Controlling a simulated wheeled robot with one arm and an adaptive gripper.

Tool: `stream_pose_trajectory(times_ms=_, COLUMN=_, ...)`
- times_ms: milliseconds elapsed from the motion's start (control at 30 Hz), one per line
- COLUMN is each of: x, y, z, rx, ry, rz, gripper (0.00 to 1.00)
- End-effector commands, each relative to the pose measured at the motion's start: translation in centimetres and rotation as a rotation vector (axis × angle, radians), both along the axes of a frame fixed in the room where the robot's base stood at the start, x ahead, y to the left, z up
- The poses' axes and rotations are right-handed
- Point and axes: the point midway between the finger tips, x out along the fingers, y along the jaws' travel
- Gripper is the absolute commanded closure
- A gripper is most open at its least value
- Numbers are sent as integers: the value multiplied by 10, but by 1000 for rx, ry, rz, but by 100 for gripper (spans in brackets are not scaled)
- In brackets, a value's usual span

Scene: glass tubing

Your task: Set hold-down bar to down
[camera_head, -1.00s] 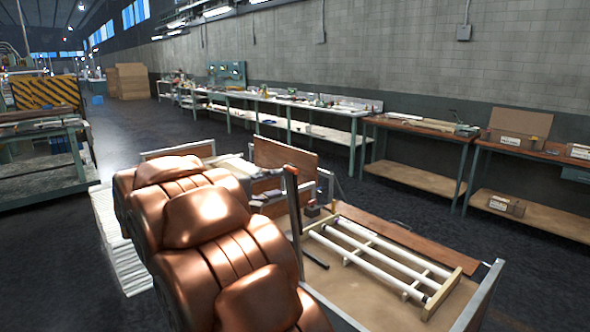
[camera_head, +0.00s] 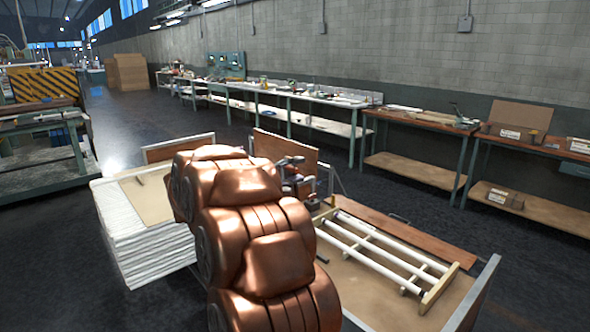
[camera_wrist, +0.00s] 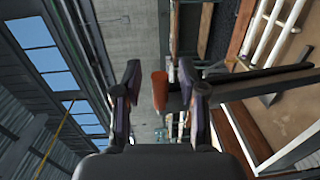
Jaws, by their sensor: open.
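The hold-down bar (camera_wrist: 272,81) is a dark bar with an orange-red grip (camera_wrist: 160,90) at its end. The wrist view is turned sideways, and in it the bar runs from the right edge toward the middle, so it stands upright. My gripper (camera_wrist: 160,68) is open, with one finger on each side of the red grip. I cannot tell whether either finger touches it. In the head view my arm hides most of the bar, and my gripper shows small and dark beyond the arm.
A frame of white tubes (camera_head: 375,250) with a wooden end piece (camera_head: 440,288) lies on the brown work surface. A wooden strip runs behind it. A stack of white sheets (camera_head: 150,245) stands left of my arm. Workbenches (camera_head: 425,120) line the wall. Dark floor is clear between.

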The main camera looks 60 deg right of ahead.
Motion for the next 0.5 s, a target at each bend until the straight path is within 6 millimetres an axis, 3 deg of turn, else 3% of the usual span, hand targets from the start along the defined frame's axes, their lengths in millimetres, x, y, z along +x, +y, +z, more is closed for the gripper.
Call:
stream_pose_trajectory(times_ms=133, x=0, y=0, z=0, rx=0, ry=0, rz=0, gripper=59)
stream_pose_trajectory(times_ms=500, x=0, y=0, z=0, rx=1, ry=0, rz=0, gripper=97)
